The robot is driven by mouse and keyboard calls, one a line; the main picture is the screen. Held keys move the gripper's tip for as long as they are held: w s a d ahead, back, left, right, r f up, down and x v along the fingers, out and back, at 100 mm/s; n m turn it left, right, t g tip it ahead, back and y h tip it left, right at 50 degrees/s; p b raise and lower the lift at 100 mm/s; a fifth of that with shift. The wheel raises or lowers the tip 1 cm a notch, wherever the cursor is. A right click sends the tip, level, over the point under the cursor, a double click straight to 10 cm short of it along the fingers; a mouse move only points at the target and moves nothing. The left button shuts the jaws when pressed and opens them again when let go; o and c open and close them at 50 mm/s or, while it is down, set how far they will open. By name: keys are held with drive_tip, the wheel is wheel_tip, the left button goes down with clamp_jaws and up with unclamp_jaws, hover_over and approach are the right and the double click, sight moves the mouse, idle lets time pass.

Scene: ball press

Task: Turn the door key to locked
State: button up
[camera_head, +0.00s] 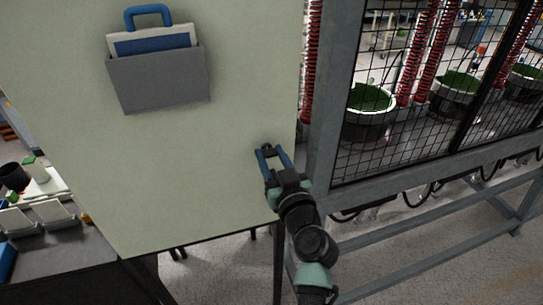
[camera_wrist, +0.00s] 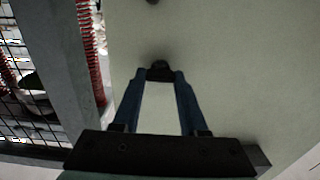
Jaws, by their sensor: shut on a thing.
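The door key (camera_wrist: 160,68) is a small dark piece on the pale green panel, seen between my fingertips in the wrist view. In the head view it is a small dark spot (camera_head: 267,149) near the panel's right edge. My gripper (camera_head: 268,154) reaches up to it with two blue fingers. In the wrist view my gripper (camera_wrist: 160,76) is shut on the key, one fingertip on each side. The fingertips hide much of the key, so its turn angle is hard to tell.
A grey holder (camera_head: 160,82) with a blue-handled item hangs on the panel (camera_head: 200,165) at upper left. A grey post (camera_head: 326,110) and mesh fence stand close on the right. A dark round thing (camera_wrist: 152,1) is at the wrist view's top. A cluttered bench (camera_head: 60,255) is at lower left.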

clamp_jaws()
drive_tip(key=m+b, duration=0.1)
drive_tip(key=m, duration=0.2)
drive_tip(key=shift+m+b, duration=0.4)
drive_tip(key=m, duration=0.5)
drive_tip(key=shift+d+b, duration=0.15)
drive_tip(key=shift+b, duration=0.2)
drive_tip(key=m, duration=0.5)
drive_tip(key=shift+f+m+p, duration=0.15)
drive_tip(key=shift+m+p, duration=0.6)
drive_tip(key=shift+m, duration=1.35)
